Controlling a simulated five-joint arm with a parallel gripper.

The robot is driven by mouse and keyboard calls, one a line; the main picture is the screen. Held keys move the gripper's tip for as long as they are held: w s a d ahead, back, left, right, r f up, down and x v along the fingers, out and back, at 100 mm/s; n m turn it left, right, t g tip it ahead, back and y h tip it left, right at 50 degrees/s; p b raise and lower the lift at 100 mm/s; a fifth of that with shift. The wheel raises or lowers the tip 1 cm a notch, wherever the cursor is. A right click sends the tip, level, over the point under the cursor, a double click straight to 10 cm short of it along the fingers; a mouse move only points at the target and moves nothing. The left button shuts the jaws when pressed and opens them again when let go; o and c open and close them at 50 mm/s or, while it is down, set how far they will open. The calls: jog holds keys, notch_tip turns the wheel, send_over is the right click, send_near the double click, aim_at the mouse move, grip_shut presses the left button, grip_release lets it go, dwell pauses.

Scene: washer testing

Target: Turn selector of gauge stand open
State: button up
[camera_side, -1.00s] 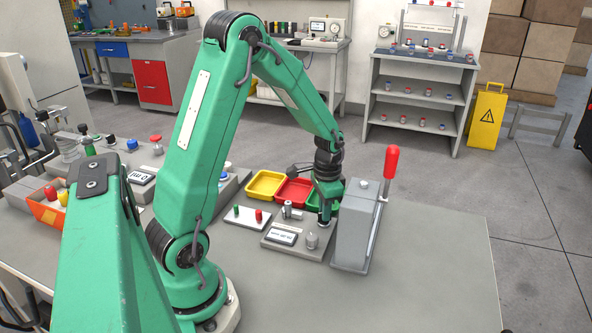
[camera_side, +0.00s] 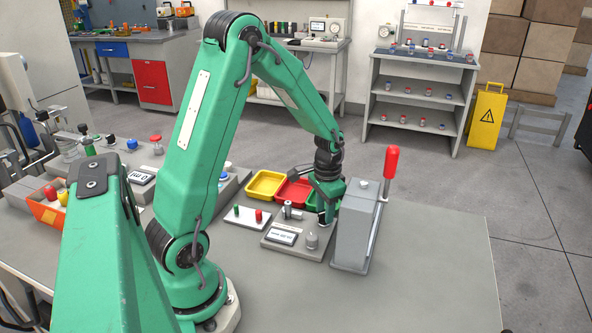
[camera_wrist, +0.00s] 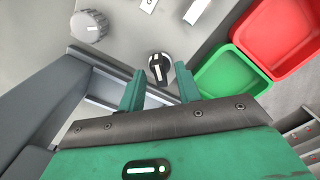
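The gauge stand (camera_side: 270,245) is a grey plate with a small display (camera_side: 283,237) on the table, in front of my arm. Its selector (camera_wrist: 158,68) is a black round knob with a pale pointer, seen clearly in the wrist view. My gripper (camera_wrist: 159,82) is open, with its two green fingertips apart and the selector just beyond and between them. I cannot tell whether either finger touches it. In the side view my gripper (camera_side: 325,217) is low over the stand's right back part and hides the selector.
A grey box with a red-handled lever (camera_side: 391,163) stands close to the right of my gripper. Yellow (camera_side: 266,184), red (camera_side: 293,190) and green (camera_wrist: 228,84) trays lie behind the stand. A grey knob (camera_wrist: 89,26) is on the stand. The table's right front is clear.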

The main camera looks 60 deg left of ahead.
aim_at(322, 213)
jog(key=shift+r, duration=0.15)
jog(key=shift+r, duration=3.75)
jog(key=shift+s+f, duration=0.3)
jog(key=shift+f, duration=0.05)
jog(key=shift+f, duration=0.1)
jog(key=shift+f, duration=3.8)
